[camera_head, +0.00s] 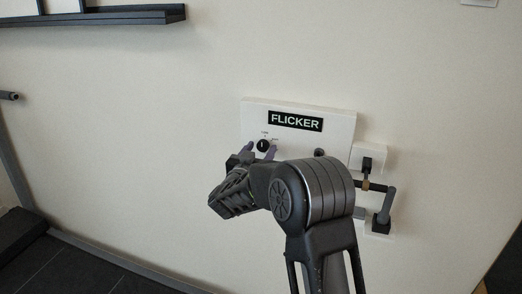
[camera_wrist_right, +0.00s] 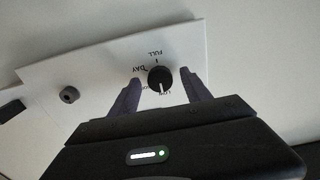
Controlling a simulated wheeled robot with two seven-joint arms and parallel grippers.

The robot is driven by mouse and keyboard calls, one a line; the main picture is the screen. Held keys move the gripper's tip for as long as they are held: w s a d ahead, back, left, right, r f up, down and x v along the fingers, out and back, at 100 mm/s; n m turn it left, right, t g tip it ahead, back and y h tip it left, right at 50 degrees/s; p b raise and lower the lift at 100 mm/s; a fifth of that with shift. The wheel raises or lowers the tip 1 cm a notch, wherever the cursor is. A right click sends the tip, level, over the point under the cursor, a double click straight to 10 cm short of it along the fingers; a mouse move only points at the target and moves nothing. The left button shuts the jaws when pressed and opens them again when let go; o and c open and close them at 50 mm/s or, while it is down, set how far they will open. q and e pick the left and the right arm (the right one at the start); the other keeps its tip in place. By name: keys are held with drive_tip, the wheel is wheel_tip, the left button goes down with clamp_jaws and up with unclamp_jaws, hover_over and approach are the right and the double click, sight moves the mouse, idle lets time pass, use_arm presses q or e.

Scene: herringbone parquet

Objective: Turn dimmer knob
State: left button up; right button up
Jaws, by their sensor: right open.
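The dimmer knob (camera_head: 263,145) is a small black round knob with a white pointer line, on a white wall panel (camera_head: 340,122) labelled FLICKER. In the right wrist view the knob (camera_wrist_right: 160,78) sits between the two purple-grey fingertips of my right gripper (camera_wrist_right: 162,88), with printed words FULL and DAY beside it. My right gripper (camera_head: 260,151) is open, with one finger on each side of the knob. I cannot tell whether the fingers touch it. My left gripper is not in view.
A second dark knob (camera_head: 319,153) is on the same panel, partly behind my right arm; it also shows in the wrist view (camera_wrist_right: 69,94). A white box (camera_head: 378,152) with a black plug and a grey pipe fitting (camera_head: 387,205) are to the right. A dark shelf (camera_head: 120,17) is at upper left.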

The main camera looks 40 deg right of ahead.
drive_tip(key=b+v, duration=0.1)
drive_tip(key=v, duration=0.6)
drive_tip(key=shift+b, duration=0.4)
